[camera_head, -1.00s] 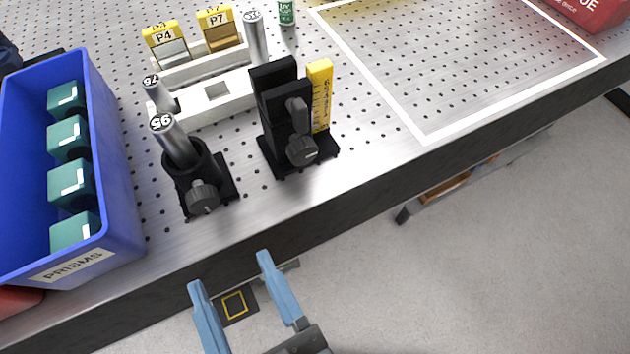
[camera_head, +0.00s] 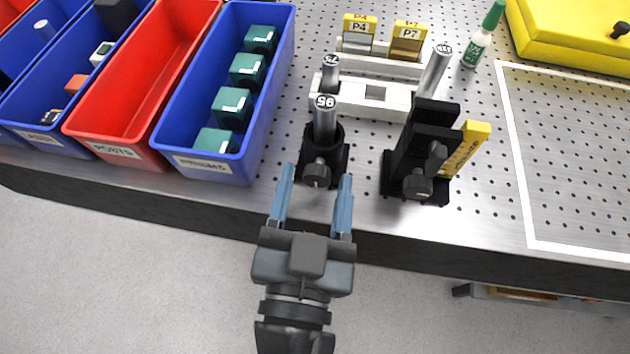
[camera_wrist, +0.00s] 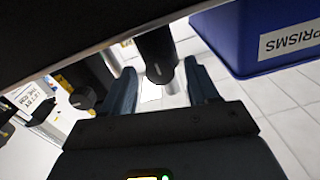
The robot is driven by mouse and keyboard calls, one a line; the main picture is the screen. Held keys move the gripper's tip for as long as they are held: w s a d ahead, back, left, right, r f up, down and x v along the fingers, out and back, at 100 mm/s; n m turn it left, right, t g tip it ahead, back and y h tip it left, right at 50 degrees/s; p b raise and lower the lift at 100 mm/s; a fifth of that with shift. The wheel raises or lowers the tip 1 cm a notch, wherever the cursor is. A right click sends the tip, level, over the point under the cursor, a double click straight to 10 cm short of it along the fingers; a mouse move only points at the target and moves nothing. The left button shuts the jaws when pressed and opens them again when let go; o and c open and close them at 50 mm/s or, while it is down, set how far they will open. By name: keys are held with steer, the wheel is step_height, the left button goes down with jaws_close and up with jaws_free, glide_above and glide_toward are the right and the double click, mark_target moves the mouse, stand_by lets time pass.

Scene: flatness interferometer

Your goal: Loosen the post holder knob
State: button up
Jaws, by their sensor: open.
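The post holder (camera_head: 337,160) is a black cylinder on a black base near the table's front edge in the head view.
A black mount (camera_head: 425,150) with a second knob (camera_head: 417,184) and a yellow gauge stands to the right. The blue PRISMS bin (camera_head: 172,128) is at the left, beside a red POSTS bin (camera_head: 88,132). A white rack (camera_head: 385,98) stands behind.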

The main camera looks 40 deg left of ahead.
steer(key=c, duration=1)
steer(key=shift+c, duration=0.2)
steer(key=shift+n, duration=0.3)
steer(key=n, duration=0.3)
steer(key=n+p, duration=0.1)
steer(key=n, duration=0.3)
steer(key=shift+r+n+p, duration=0.1)
steer(key=shift+n+p, duration=0.2)
steer(key=shift+n, duration=0.1)
steer(key=n+p, duration=0.1)
steer(key=n, duration=0.3)
steer(key=shift+s, duration=0.1)
steer(key=n+p, duration=0.1)
steer(key=n, duration=0.3)
steer(key=shift+a+p, duration=0.1)
steer(key=shift+p, duration=0.2)
steer(key=shift+n, duration=0.5)
